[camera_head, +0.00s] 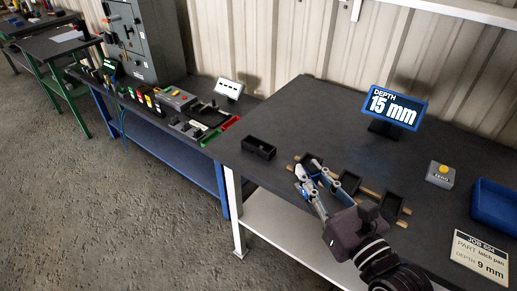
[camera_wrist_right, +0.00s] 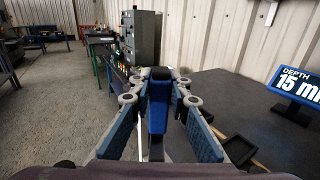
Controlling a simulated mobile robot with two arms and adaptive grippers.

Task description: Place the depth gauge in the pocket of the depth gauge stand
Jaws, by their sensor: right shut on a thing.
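My right gripper (camera_head: 312,174) reaches in from the lower right of the head view, above the near part of the dark table. In the right wrist view its blue-padded fingers are shut on a slim upright blue piece with a black top, apparently the depth gauge (camera_wrist_right: 158,108). My left gripper is in neither view.
Several black pans (camera_head: 348,181) lie on wooden strips beside and behind my gripper. A display (camera_head: 394,107) reads "DEPTH 15 mm". A grey box with a yellow button (camera_head: 440,174), a blue tray (camera_head: 494,204) and a job card reading 9 mm (camera_head: 480,256) are at right.

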